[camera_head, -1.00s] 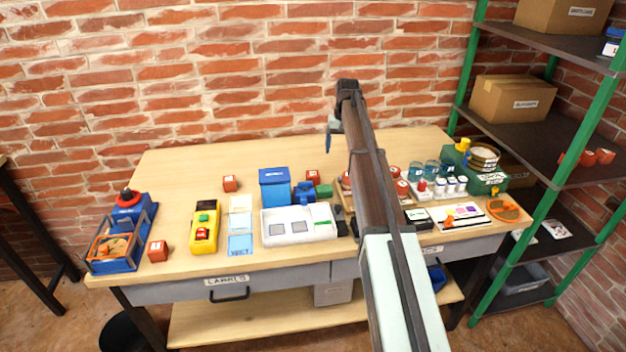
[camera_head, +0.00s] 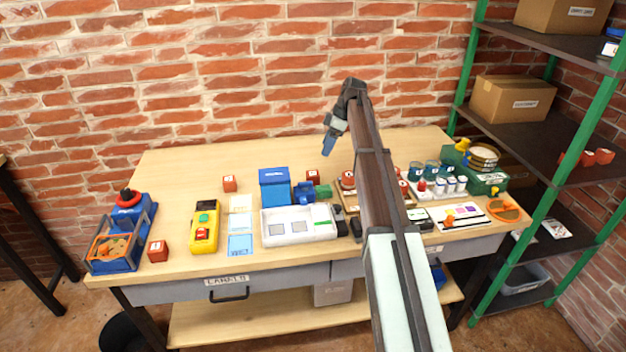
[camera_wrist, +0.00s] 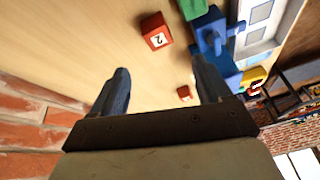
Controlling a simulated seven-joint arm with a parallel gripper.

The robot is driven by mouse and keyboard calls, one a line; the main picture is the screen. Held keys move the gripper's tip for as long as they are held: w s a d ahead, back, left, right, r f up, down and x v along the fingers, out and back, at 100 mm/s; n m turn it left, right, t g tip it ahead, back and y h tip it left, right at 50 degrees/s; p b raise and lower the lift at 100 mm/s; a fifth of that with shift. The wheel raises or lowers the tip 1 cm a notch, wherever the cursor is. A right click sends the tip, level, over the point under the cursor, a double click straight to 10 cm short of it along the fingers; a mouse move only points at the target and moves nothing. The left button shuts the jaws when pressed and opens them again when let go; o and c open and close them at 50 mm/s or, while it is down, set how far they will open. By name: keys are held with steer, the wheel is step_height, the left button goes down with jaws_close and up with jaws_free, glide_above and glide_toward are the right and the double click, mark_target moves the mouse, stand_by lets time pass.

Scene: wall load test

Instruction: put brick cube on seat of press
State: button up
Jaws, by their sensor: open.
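Brick-red cubes with white labels sit on the wooden table: one at the back left (camera_head: 230,184), one at the front left (camera_head: 157,251) and one behind the blue clamp-like part (camera_head: 312,176). The wrist view shows one cube marked 2 (camera_wrist: 157,32) and a smaller-looking one (camera_wrist: 184,92). A blue device with a red knob and a framed front, apparently the press (camera_head: 128,212), stands at the left end; an orange-tan round piece (camera_head: 113,246) shows within its frame. My gripper (camera_head: 327,148) is open and empty above the table's back, also in the wrist view (camera_wrist: 160,85), apart from the cubes.
A yellow box with buttons (camera_head: 204,228), blue cards (camera_head: 240,244), a white tray (camera_head: 298,238) and a blue box (camera_head: 274,187) fill the middle. Jars and a green machine (camera_head: 488,182) stand right, beside shelving (camera_head: 520,120). The back-left tabletop is clear.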

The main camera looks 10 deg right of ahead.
steer(key=n, duration=0.3)
glide_above(313, 173)
steer(key=d, duration=0.2)
steer(key=f, duration=0.7)
steer(key=shift+s, duration=0.35)
steer(key=shift+x, duration=3.15)
steer(key=shift+w+d, duration=0.2)
steer(key=c, duration=1.3)
steer(key=shift+o, duration=0.2)
step_height(313, 173, up, 9)
steer(key=shift+f, duration=0.1)
steer(key=shift+s+r, duration=0.1)
steer(key=shift+r, duration=0.5)
